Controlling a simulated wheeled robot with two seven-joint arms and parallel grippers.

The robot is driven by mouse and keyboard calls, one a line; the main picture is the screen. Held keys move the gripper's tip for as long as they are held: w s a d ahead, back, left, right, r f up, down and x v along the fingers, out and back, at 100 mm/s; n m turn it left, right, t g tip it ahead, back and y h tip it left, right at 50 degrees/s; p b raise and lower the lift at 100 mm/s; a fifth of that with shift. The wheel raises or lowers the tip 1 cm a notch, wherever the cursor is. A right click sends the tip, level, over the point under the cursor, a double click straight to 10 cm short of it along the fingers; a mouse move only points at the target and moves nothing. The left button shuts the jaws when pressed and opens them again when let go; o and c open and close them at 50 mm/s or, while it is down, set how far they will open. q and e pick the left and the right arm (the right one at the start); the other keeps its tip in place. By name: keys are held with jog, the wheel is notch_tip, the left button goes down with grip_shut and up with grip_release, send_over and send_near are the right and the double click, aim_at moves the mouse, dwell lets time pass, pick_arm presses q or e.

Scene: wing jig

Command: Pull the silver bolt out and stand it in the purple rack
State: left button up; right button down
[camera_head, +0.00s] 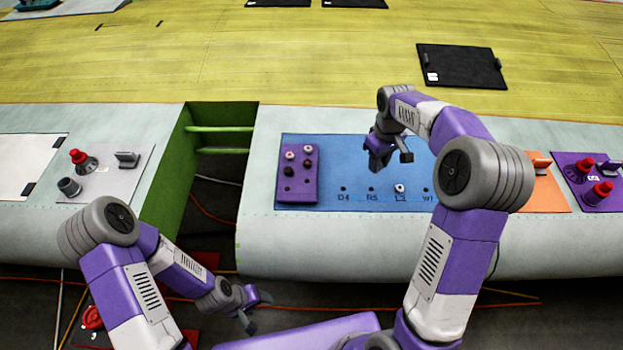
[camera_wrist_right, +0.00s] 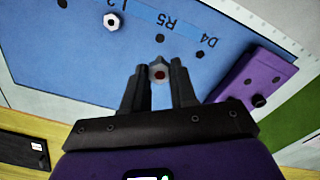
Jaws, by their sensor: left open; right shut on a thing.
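My right gripper (camera_head: 378,163) is shut on a silver bolt (camera_wrist_right: 158,73), whose head with a reddish centre shows between the fingertips in the right wrist view. The bolt appears held above the blue panel (camera_head: 335,150), away from the row of labelled holes; its lower end is hidden. The purple rack (camera_head: 297,187) lies on the panel's left part with several bolts in its upper holes; its lower holes look empty. The rack also shows at right in the wrist view (camera_wrist_right: 235,93). My left gripper (camera_head: 254,312) is open and empty at the lower front.
Another pale bolt (camera_head: 399,188) stands at the L2 hole. The R5 hole (camera_wrist_right: 160,38) and the D4 hole (camera_wrist_right: 200,55) look empty. A grey plate with a red knob (camera_head: 78,157) is at left, beyond the open green bay (camera_head: 220,145). A purple plate (camera_head: 590,180) is at right.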

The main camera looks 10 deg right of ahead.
jog(key=w+a+r+p, duration=0.1)
jog(key=w+a+p, duration=0.1)
jog(key=a, duration=0.7)
jog(key=w+a+r+p, duration=0.1)
jog(key=w+a+p, duration=0.15)
jog(key=a, duration=0.75)
jog(key=shift+w+d+f+b, duration=0.1)
jog(key=shift+f+b, duration=0.9)
jog(key=shift+f, duration=0.6)
jog(key=shift+w+d+f+b, duration=0.1)
jog(key=shift+f+b, duration=0.9)
jog(key=shift+f, duration=0.55)
jog(key=shift+a, duration=0.1)
jog(key=shift+f+b, duration=0.8)
jog(key=shift+f, duration=0.45)
jog(key=c, duration=0.8)
grip_release()
